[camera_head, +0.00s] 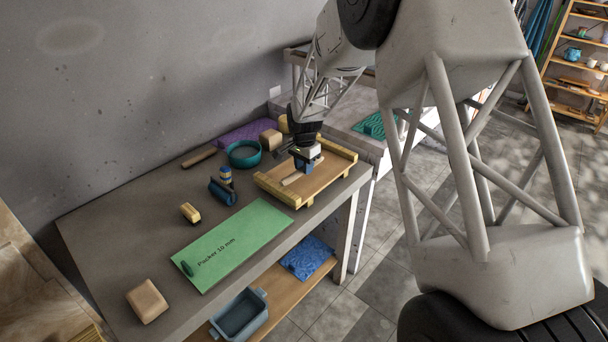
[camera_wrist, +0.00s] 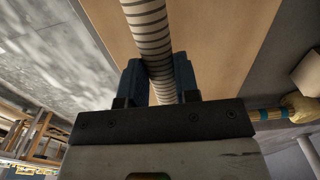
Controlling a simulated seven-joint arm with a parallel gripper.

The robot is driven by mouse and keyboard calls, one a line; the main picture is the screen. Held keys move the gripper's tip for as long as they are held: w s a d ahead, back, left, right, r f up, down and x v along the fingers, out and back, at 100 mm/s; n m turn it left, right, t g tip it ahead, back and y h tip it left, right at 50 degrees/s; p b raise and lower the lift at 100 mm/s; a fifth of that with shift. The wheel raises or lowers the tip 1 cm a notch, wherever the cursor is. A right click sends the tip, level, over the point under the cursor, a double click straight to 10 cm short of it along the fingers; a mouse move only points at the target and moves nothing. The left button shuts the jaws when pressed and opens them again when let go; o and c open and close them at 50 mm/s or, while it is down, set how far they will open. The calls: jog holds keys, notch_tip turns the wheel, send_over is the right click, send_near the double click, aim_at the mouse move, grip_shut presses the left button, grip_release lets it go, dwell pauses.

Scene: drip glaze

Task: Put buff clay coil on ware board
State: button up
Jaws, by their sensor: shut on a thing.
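The buff clay coil (camera_wrist: 145,30) is a pale ridged rod in the wrist view. My gripper (camera_wrist: 160,75) is shut on it, with blue fingers on either side. In the head view the coil (camera_head: 292,178) shows as a short pale stick sticking out to the left below my gripper (camera_head: 303,170). The ware board (camera_head: 318,180) is a tan wooden board with yellow rails along two sides, at the right end of the table. The coil is over the board, which also fills much of the wrist view (camera_wrist: 225,60). Whether the coil touches it, I cannot tell.
Left of the board stand a blue tool (camera_head: 222,192) and a teal bowl (camera_head: 243,154). A purple mat (camera_head: 240,132) and a tan cube (camera_head: 270,139) are behind.

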aim_at(304, 181)
jog(key=shift+s+f, duration=0.15)
jog(key=shift+f, duration=1.9)
grip_shut()
jog(key=o, duration=1)
grip_release()
jog(key=shift+r, duration=0.15)
jog(key=shift+r, duration=0.1)
jog(key=shift+r, duration=0.8)
notch_tip(304, 181, up, 10)
jog(key=shift+r, duration=0.2)
